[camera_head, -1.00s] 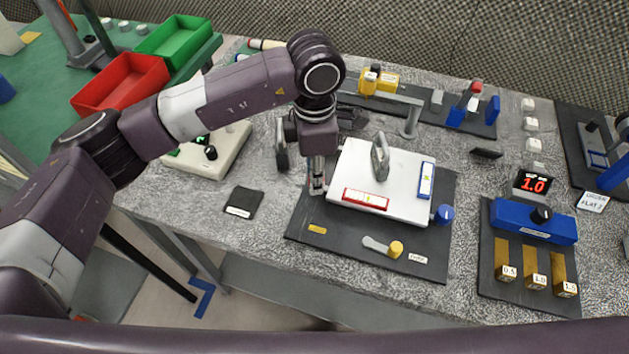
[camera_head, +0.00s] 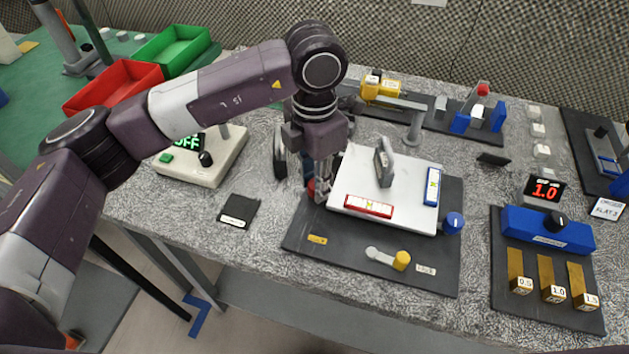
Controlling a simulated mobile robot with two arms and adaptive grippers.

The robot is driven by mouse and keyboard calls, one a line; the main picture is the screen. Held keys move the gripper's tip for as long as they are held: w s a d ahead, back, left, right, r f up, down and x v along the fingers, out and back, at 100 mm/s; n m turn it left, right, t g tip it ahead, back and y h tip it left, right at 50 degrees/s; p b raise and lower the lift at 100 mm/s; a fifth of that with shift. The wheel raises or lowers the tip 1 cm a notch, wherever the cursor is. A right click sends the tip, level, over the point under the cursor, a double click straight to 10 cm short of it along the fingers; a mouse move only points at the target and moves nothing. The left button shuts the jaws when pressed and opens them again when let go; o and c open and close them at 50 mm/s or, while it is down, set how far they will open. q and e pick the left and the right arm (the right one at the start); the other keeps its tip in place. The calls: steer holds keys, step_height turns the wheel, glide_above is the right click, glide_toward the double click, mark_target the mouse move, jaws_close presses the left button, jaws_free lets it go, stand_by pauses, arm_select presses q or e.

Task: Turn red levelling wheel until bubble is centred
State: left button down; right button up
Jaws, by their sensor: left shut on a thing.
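The white levelling plate (camera_head: 400,209) stands on a dark base mat (camera_head: 350,258). A red-framed level vial (camera_head: 368,206) lies along its front edge and a blue-framed vial (camera_head: 432,187) along its right edge; the bubbles are too small to judge. The red levelling wheel (camera_head: 312,188) shows partly at the plate's left edge, mostly hidden by my gripper. My left gripper (camera_head: 319,191) points down there and is shut on the red wheel. A blue wheel (camera_head: 453,223) sits at the right corner. My right gripper is not in view.
A yellow-knobbed lever (camera_head: 401,260) is on the front of the mat. A beige box with a green display (camera_head: 202,155) and a black pad (camera_head: 239,211) are at the left.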

arm_select(q)
steer(key=shift+r, duration=0.1)
steer(key=c, duration=1.6)
jaws_free()
steer(key=shift+r, duration=4)
